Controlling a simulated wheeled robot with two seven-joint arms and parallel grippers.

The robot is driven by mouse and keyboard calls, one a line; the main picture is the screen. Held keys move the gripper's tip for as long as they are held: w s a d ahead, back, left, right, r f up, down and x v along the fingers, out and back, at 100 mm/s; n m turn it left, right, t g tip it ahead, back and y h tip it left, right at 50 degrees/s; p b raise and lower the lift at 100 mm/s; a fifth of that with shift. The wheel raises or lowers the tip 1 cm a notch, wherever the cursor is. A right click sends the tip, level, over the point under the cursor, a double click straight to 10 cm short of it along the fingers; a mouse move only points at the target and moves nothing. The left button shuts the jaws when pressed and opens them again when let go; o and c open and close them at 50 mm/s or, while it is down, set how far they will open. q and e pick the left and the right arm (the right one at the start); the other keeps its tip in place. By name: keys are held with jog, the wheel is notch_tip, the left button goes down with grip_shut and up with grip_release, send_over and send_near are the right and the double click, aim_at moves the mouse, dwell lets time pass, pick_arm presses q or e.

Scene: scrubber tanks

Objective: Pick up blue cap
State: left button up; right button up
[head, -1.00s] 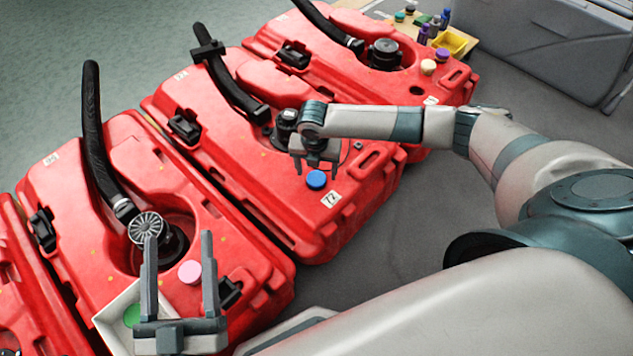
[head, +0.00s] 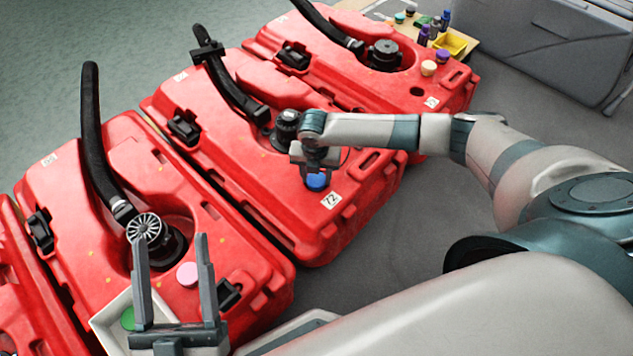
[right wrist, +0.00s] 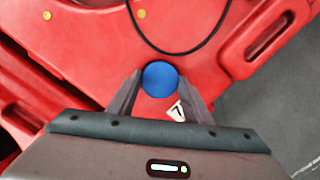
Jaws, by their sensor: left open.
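The blue cap (head: 317,181) sits on the middle red tank (head: 240,170), near its label. My right gripper (head: 316,176) is down at the cap, pointing downward. In the right wrist view, the blue cap (right wrist: 160,79) lies between the two fingertips of the right gripper (right wrist: 160,82), one on each side. The fingers look very close to its sides; whether they press on it cannot be told. My left gripper (head: 172,255) is open and empty, above the near red tank (head: 110,180), beside the pink cap (head: 188,274).
A white tray (head: 101,322) with a green cap (head: 128,318) lies at lower left. Black hoses (head: 90,130) rise from the tanks. A far table holds bottles and a yellow bin (head: 452,43). Bare grey floor lies right of the middle tank.

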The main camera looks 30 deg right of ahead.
aim_at(319, 181)
jog(key=c, duration=0.6)
jog(key=shift+r, duration=0.15)
jog(key=shift+r, duration=0.45)
jog(key=r, duration=0.1)
jog(key=r+p, duration=0.2)
jog(key=shift+s+d+r, duration=0.2)
jog(key=shift+s+r, duration=0.1)
jog(key=shift+s, duration=0.05)
pick_arm(q)
notch_tip(319, 181, down, 16)
jog(key=w+a+g+y+p, duration=0.2)
jog(key=g+y, duration=0.1)
jog(key=g, duration=0.6)
jog(key=shift+a+r+g+p, duration=0.2)
jog(key=shift+a+g+p, duration=0.05)
jog(key=shift+g+p, duration=0.1)
pick_arm(e)
jog(key=s+d+r, duration=0.4)
jog(key=s+r, duration=0.2)
jog(key=s, duration=0.4)
jog(key=shift+d, duration=0.2)
jog(key=shift+r, duration=0.1)
pick_arm(q)
jog(key=shift+r+p, duration=1.5)
jog(key=shift+r, duration=0.05)
pick_arm(e)
jog(key=shift+r, duration=1.1)
